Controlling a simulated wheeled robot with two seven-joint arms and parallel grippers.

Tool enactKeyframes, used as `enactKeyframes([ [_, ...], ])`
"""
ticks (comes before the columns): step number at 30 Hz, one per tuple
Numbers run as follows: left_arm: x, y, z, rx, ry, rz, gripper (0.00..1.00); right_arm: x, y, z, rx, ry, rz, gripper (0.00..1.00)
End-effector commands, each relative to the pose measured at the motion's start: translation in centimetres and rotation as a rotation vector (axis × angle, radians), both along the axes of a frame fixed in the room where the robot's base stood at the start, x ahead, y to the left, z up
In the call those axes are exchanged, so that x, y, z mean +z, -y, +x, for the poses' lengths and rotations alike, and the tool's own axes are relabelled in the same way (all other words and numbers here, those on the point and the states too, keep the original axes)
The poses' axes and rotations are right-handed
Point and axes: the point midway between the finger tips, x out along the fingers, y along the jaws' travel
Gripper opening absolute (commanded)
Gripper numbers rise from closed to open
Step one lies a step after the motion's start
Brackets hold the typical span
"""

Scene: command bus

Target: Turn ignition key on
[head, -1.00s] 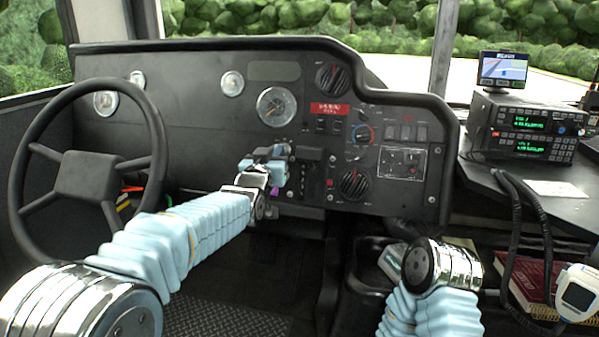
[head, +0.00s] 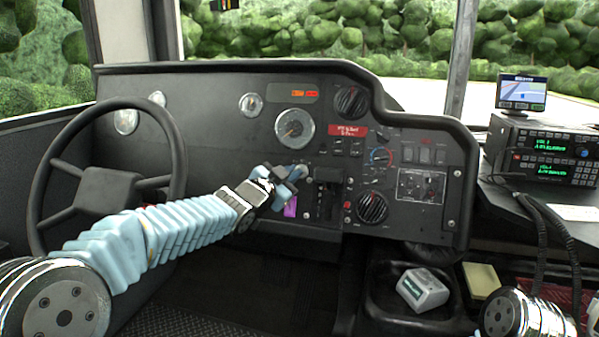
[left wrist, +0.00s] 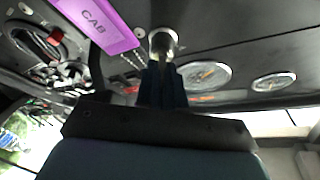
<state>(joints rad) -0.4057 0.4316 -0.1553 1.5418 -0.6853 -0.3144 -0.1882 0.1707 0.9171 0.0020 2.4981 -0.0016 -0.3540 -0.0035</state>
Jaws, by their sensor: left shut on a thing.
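My left gripper (head: 283,180) is at the dashboard, left of the shift panel, with its fingers shut on the ignition key. In the left wrist view, the fingers (left wrist: 163,85) point at a round silver ignition lock (left wrist: 162,42). The key itself is mostly hidden between the fingers. A purple tag (head: 290,207) marked "CAB" hangs beside the gripper; it also shows in the left wrist view (left wrist: 100,22). Indicator lights (head: 298,93) above the large gauge glow orange and red. My right gripper is out of view; only part of that arm shows at the lower right.
The steering wheel (head: 110,180) stands left of my left forearm. The dashboard (head: 200,140) carries gauges, knobs and switches close to the gripper. A radio stack (head: 545,150) with a small screen (head: 522,92) sits at right. A white box (head: 423,288) lies in the tray below.

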Motion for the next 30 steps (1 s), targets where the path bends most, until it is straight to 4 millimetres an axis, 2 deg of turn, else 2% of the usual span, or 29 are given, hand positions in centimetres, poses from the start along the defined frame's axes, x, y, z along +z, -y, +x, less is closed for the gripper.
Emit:
enactKeyframes([
  [1, 0.85, -0.34, 0.02, 0.002, 0.015, -0.002, 0.00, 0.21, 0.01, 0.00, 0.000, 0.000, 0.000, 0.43],
  [14, 0.77, -0.34, -0.02, -0.001, 0.018, 0.008, 0.00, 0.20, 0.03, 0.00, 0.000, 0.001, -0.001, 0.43],
  [15, 0.76, -0.33, -0.03, -0.001, 0.018, 0.008, 0.10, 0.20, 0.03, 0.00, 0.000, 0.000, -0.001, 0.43],
  [20, 0.64, -0.21, -0.06, -0.003, 0.016, 0.009, 0.34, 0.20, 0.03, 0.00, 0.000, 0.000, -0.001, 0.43],
  [30, 0.24, -0.38, -0.32, -0.002, 0.008, 0.010, 0.34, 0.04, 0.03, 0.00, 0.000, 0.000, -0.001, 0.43],
])
